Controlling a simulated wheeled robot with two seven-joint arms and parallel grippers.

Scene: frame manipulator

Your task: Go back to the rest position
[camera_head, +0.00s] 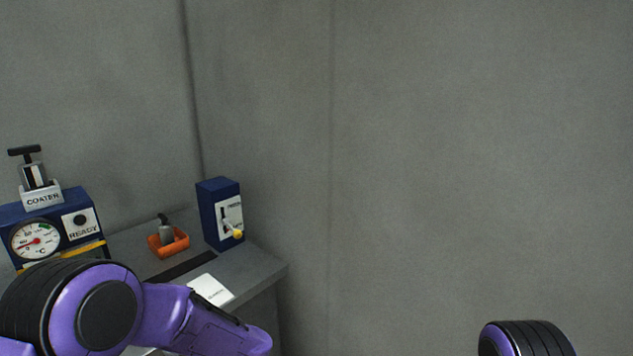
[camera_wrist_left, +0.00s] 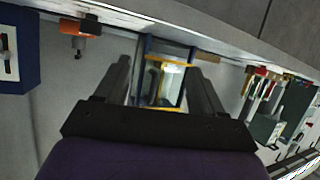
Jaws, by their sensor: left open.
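My left arm shows as purple links at the lower left of the head view, in front of the bench; its gripper is hidden there. In the left wrist view my left gripper (camera_wrist_left: 160,88) is open, with two dark fingers apart and nothing held between them. Beyond the fingers is a blue and yellow framed apparatus with a pale cylinder (camera_wrist_left: 170,84), apart from the gripper as far as I can tell. Of my right arm only a black and purple joint shows at the lower right of the head view; its gripper is out of view.
The grey bench (camera_head: 262,267) holds a blue COATER machine (camera_head: 82,247) with a gauge, an orange tray (camera_head: 181,246) with a grey item, a blue switch box (camera_head: 208,216) with a yellow-tipped lever, and a white card (camera_head: 211,290). Grey walls stand behind; the right side shows no objects.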

